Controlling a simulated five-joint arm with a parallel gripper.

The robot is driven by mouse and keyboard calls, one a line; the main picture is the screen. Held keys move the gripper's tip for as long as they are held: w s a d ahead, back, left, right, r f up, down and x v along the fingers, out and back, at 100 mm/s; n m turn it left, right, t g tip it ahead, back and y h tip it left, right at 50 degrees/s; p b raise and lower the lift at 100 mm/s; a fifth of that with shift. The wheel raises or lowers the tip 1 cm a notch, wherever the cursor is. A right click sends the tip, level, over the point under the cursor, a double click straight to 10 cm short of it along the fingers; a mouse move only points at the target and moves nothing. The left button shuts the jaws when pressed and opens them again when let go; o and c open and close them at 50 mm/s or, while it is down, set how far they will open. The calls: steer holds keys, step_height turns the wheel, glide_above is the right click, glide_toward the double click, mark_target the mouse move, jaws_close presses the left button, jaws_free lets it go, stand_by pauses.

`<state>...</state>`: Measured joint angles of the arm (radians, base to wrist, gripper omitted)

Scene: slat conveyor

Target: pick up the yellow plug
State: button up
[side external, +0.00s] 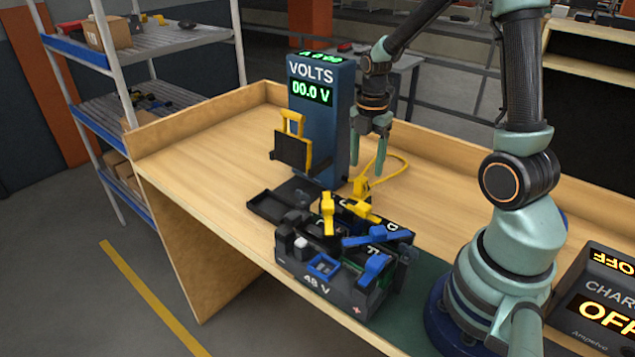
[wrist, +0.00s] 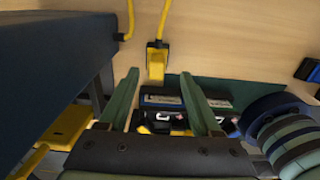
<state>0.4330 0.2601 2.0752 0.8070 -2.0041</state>
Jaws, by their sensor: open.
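The yellow plug (side external: 361,187) shows in the side view below my gripper, behind the battery pack, with a yellow cable looping off to the right. In the wrist view the yellow plug (wrist: 157,66) has a dark collar and its cable runs upward. My gripper (side external: 367,168) points down above it, beside the volt meter. In the wrist view my gripper (wrist: 158,76) is open, and the plug appears between its fingertips with nothing gripped. Whether a finger touches the plug, I cannot tell. The battery pack (side external: 312,284), marked 48 V, has yellow and blue levers on top.
The blue volt meter (side external: 344,130) stands close left of my gripper, with a yellow-handled dark piece (side external: 291,152) at its front. A dark tray (side external: 270,206) lies at its foot. A charger (side external: 608,305) reading OFF is at right. The left tabletop (side external: 210,150) is clear.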

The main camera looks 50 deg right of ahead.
mark_target(362, 179)
steer(key=shift+w+a+f, duration=0.15)
steer(key=shift+a+f, duration=0.05)
steer(key=shift+f, duration=1.3)
steer(key=shift+w+a+f, duration=0.1)
steer(key=shift+a+f, duration=0.05)
steer(key=shift+f, duration=1.35)
steer(key=shift+c, duration=0.3)
jaws_close()
